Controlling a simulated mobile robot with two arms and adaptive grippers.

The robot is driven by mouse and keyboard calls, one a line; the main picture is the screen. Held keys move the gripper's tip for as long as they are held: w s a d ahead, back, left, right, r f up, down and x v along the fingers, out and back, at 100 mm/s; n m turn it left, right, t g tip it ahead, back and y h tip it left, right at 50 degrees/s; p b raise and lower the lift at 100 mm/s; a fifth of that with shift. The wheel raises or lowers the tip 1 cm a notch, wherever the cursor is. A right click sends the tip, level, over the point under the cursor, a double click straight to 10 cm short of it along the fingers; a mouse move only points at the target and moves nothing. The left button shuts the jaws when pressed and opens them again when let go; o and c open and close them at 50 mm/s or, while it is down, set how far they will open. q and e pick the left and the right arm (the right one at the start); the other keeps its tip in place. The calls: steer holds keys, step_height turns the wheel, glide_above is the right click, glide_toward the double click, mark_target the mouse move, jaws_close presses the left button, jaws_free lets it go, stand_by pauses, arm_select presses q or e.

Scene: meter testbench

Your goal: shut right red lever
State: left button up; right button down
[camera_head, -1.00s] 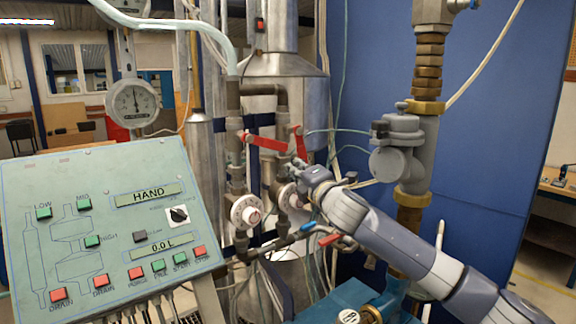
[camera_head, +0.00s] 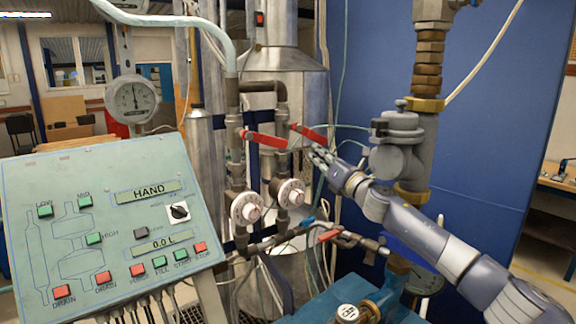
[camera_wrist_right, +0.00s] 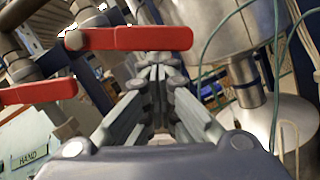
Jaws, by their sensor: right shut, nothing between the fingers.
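The right red lever (camera_head: 311,134) sits on the right of two upright pipes. It points to the right and slopes slightly down from its pivot. The left red lever (camera_head: 265,140) sits on the other pipe and also points right. My right gripper (camera_head: 318,153) is shut and empty, just below the right lever's free end. In the right wrist view the right lever (camera_wrist_right: 135,38) crosses just beyond the closed fingertips (camera_wrist_right: 158,70), and the left lever (camera_wrist_right: 38,91) shows at the left. I cannot tell whether the fingers touch the lever. My left gripper is not in view.
A control panel (camera_head: 105,225) fills the lower left. Two round white flow meters (camera_head: 246,208) sit below the levers. A lower red handle (camera_head: 329,236) is near the pipes. A grey valve body (camera_head: 398,150) on a thick pipe stands to the right, close to my right arm.

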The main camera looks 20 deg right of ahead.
steer(key=shift+w+d+r+n, duration=0.15)
steer(key=shift+d+r+n, duration=0.3)
steer(key=shift+n, duration=0.15)
stand_by(0.3)
steer(key=shift+a, duration=0.1)
